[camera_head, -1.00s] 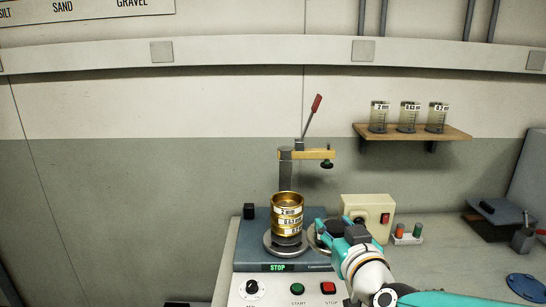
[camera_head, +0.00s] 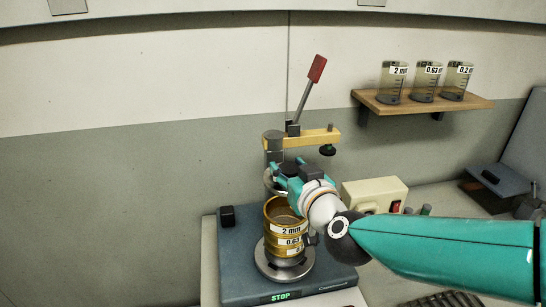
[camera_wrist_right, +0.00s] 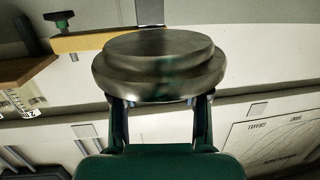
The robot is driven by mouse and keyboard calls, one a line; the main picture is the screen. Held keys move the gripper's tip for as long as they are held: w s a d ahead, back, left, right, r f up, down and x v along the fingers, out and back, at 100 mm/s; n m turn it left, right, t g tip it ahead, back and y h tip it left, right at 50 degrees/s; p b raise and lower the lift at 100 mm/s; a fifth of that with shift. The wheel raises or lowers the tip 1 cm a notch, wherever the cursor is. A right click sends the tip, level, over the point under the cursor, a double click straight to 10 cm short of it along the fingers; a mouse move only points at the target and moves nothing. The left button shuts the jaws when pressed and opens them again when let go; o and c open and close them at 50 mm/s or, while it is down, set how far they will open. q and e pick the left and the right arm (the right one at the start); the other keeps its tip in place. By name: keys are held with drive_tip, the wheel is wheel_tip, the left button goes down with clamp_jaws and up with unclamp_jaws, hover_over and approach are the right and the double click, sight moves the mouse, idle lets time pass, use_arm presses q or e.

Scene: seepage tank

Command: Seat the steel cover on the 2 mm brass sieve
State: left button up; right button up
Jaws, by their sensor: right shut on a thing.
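The 2 mm brass sieve (camera_head: 287,229) is the top ring of a brass sieve stack on the shaker. Its top is open, partly behind my right arm. My right gripper (camera_head: 285,176) is above and slightly behind the sieve's rim. In the right wrist view the gripper (camera_wrist_right: 158,103) is shut on the steel cover (camera_wrist_right: 158,75), a stepped round disc held at its edge. In the head view only a little of the cover (camera_head: 269,185) shows past the gripper; it looks apart from the sieve. My left gripper is not in view.
The yellow clamp arm (camera_head: 300,138) with its red-handled lever (camera_head: 316,69) stands just behind and above the gripper. A cream box (camera_head: 375,193) is to the right. Labelled beakers (camera_head: 424,82) stand on a wall shelf (camera_head: 420,107).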

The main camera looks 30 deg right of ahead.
drive_tip(key=shift+w, duration=0.15)
drive_tip(key=shift+r, duration=0.15)
drive_tip(key=shift+a, duration=0.1)
drive_tip(key=shift+f+b, duration=0.6)
drive_tip(key=shift+b, duration=0.1)
wheel_tip(320, 180, down, 5)
drive_tip(key=b, duration=0.4)
drive_tip(key=shift+r, duration=0.1)
drive_tip(key=shift+s+f+b, duration=0.2)
drive_tip(key=shift+f+b, duration=0.65)
drive_tip(key=shift+f, duration=0.1)
idle(0.7)
drive_tip(key=o, duration=1.4)
